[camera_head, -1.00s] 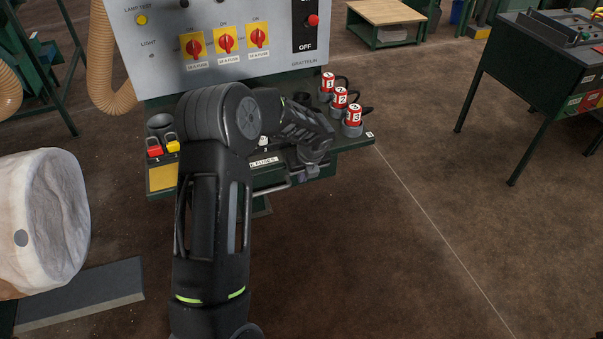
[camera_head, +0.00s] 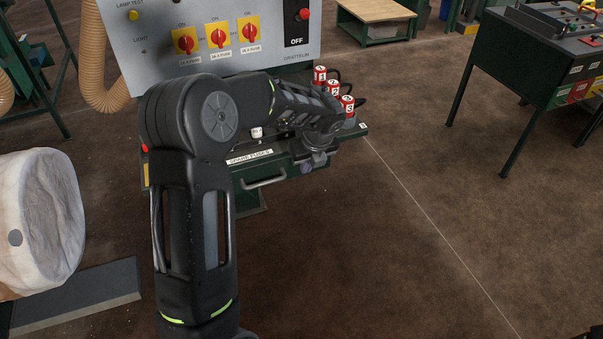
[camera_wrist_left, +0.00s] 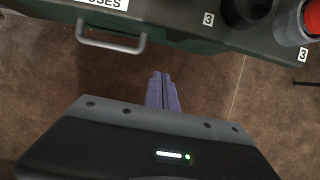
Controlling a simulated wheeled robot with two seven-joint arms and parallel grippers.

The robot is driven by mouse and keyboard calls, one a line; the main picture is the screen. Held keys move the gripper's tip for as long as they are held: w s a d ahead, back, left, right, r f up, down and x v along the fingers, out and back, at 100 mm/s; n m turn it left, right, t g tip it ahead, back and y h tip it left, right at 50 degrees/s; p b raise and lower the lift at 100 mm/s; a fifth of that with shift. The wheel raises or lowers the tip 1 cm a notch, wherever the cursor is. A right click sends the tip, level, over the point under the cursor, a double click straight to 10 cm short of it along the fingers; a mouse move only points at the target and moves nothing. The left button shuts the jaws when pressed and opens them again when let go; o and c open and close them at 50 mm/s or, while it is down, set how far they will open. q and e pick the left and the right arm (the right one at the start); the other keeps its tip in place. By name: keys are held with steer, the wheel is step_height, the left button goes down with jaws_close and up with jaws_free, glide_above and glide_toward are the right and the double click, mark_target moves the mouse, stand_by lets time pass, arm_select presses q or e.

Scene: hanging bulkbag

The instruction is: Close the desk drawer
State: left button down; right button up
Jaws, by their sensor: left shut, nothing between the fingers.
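The desk drawer has a grey bar handle (camera_head: 265,182) on a green front below the white "SPARE FUSES" label (camera_head: 250,157). In the left wrist view the handle (camera_wrist_left: 110,40) is at the upper left. How far the drawer stands out is hard to tell; my arm hides part of the desk. My left gripper (camera_head: 307,168) is to the right of the handle, in front of the desk edge. In the wrist view its purple fingers (camera_wrist_left: 162,78) are together and empty, pointing toward the desk, apart from the handle. My right gripper is out of view.
Red numbered fuses (camera_head: 333,90) stand on the desk's right end. A grey panel with red switches (camera_head: 218,38) rises behind. A white fabric bag (camera_head: 40,210) is at the left. Another green desk (camera_head: 530,70) stands at the right. The floor in front is clear.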

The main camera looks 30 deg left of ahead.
arm_select(q)
steer(key=shift+v, duration=1.45)
steer(key=shift+s, duration=0.1)
